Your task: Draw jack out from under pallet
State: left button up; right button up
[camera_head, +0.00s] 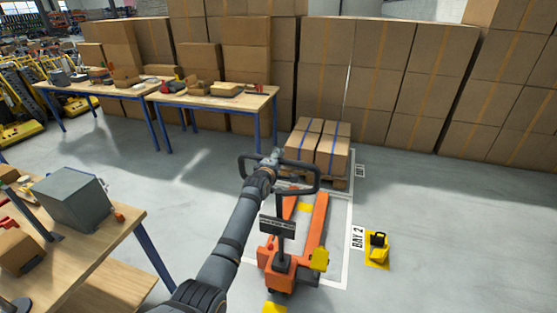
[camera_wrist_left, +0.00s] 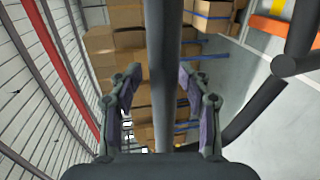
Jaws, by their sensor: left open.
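The orange pallet jack (camera_head: 318,236) stands on the floor, its forks pointing away towards the pallet (camera_head: 340,183), which carries several brown boxes (camera_head: 318,150) with blue straps. The handle and boxes partly hide the fork tips, so I cannot tell how far they reach under it. The jack's dark loop handle (camera_head: 318,180) stands up near the pallet in the picture. My left gripper (camera_head: 273,157) is at the handle's top bar. In the left wrist view the open fingers (camera_wrist_left: 160,100) stand either side of a dark bar (camera_wrist_left: 163,50), with gaps visible. My right gripper is not in view.
A workbench (camera_head: 118,232) with a grey box (camera_head: 72,198) stands at the left front. Two tables (camera_head: 215,101) and stacked cartons (camera_head: 383,85) line the back. A yellow floor piece with a black object (camera_head: 377,247) lies right of the jack. Floor further right is clear.

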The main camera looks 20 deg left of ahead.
pick_arm(q)
jog(key=shift+f, duration=0.15)
jog(key=shift+s, duration=0.35)
jog(key=s+r, duration=0.2)
jog(key=s, duration=0.9)
jog(key=shift+a+r, duration=0.2)
jog(key=shift+r, duration=0.05)
